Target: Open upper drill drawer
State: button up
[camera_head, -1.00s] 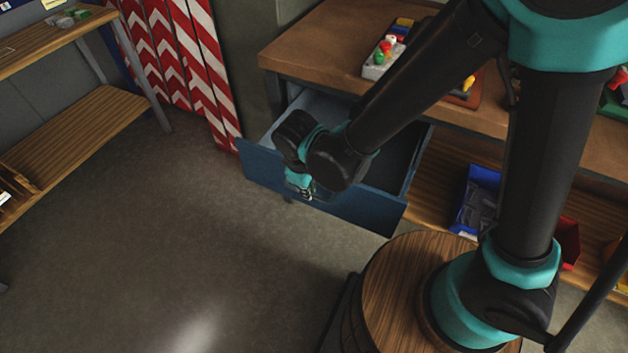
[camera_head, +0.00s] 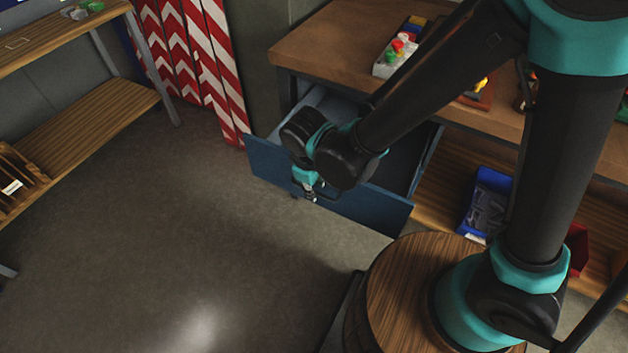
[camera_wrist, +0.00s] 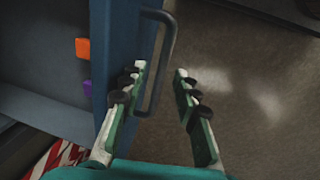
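The blue drawer (camera_head: 272,166) under the wooden workbench stands pulled out, and its inside shows behind the front panel. In the wrist view the drawer front (camera_wrist: 118,62) runs up and down, with a dark bar handle (camera_wrist: 156,70) on its outer face. My gripper (camera_head: 309,191) is at the drawer front in the head view. In the wrist view my gripper (camera_wrist: 161,90) has its fingers apart, with the lower part of the handle between them. A gap shows between the right finger and the handle.
The workbench (camera_head: 335,45) carries a tray with coloured buttons (camera_head: 398,47). A blue bin (camera_head: 488,203) sits on the lower shelf. Red-white striped boards (camera_head: 205,60) stand left of the bench. The floor (camera_head: 150,240) in front is clear.

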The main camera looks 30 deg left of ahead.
notch_tip(320, 180, up, 12)
jog(key=s, duration=0.2)
jog(key=shift+f, duration=0.2)
dwell(0.6)
